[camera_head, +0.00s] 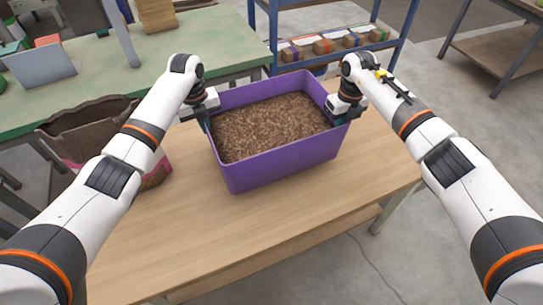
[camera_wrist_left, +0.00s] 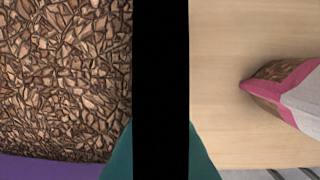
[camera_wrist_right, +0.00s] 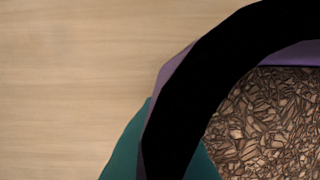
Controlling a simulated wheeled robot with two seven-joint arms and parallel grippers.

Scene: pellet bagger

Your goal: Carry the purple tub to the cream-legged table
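The purple tub (camera_head: 285,167), full of brown chips, is over the light wooden table (camera_head: 150,250) in front of me and appears to rest on it. One pale leg (camera_head: 392,212) of this table shows at the right. My left gripper (camera_head: 205,118) is at the tub's left wall; its teal fingers lie on both sides of a black band in the left wrist view (camera_wrist_left: 160,150). My right gripper (camera_head: 341,117) is at the right wall, its teal fingers likewise around a dark curved band in the right wrist view (camera_wrist_right: 170,150). Both look shut on the tub's walls.
An open brown and pink bag (camera_head: 155,178) stands left of the tub. A green-topped bench (camera_head: 100,75) is behind at the left. A blue-framed rack (camera_head: 330,60) with packets stands behind the tub. A dark-legged table (camera_head: 500,55) is far right.

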